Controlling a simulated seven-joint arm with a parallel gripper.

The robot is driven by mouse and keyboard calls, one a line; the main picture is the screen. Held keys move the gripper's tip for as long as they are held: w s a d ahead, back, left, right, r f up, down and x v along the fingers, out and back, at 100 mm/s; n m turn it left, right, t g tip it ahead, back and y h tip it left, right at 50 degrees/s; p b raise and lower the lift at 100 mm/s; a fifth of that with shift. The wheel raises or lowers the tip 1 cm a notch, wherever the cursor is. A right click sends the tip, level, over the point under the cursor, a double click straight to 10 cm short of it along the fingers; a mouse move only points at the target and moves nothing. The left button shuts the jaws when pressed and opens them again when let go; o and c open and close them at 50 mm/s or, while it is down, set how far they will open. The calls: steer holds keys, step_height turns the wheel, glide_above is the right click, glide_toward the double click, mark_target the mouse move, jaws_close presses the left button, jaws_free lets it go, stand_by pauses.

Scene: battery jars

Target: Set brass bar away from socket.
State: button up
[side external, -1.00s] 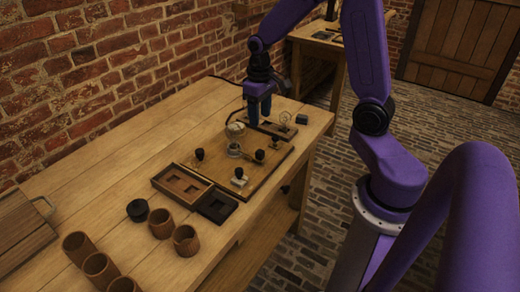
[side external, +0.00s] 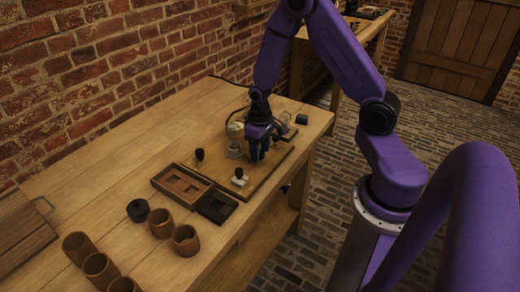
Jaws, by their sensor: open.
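My gripper (side external: 256,154) is open and low over the right part of the wooden board (side external: 262,180), pointing down. Its fingers hide the spot where a black-knobbed piece stood. I cannot tell whether they touch that piece. A black-knobbed piece (side external: 200,155) stands at the board's left edge. Another one on a pale base (side external: 239,177) stands near its front edge. No brass bar can be told apart at this size, and its socket is not clear either.
A wooden tray with recesses (side external: 168,183) and a dark recessed tray (side external: 231,204) lie left of the board. Several brown cups (side external: 186,240) and a black round piece (side external: 138,210) stand further left.

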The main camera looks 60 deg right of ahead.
steer(key=shift+f, duration=0.1)
jaws_close()
steer(key=shift+s, duration=1.25)
jaws_free()
step_height(320, 180, up, 18)
steer(key=shift+f, duration=0.25)
